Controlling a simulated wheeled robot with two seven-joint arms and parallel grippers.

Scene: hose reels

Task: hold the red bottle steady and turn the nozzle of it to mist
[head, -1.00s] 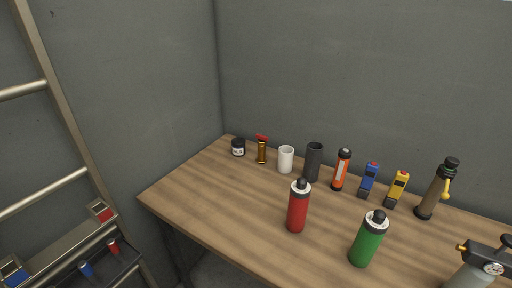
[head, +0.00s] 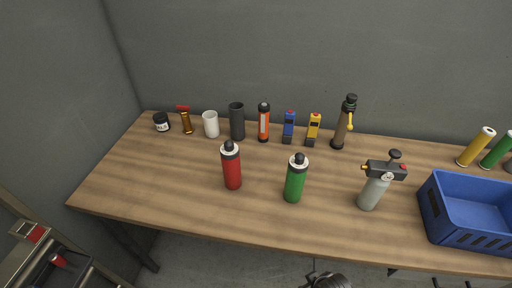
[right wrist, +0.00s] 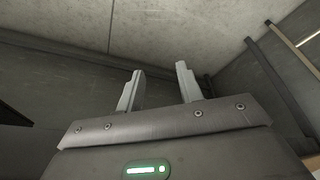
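The red bottle (head: 232,170) stands upright on the wooden table (head: 150,190), left of centre in the head view. Its black nozzle (head: 228,147) sits on top above a pale collar. The nozzle's setting is too small to read. My right gripper (right wrist: 160,84) shows in the right wrist view with its two fingers apart and nothing between them. My left gripper is not in view.
A green bottle (head: 295,180) stands right of the red one, then a grey pump sprayer (head: 374,188) and a blue crate (head: 440,222). A white cup (head: 211,125), a dark cylinder (head: 237,122) and several tools line the back. The table's front left is clear.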

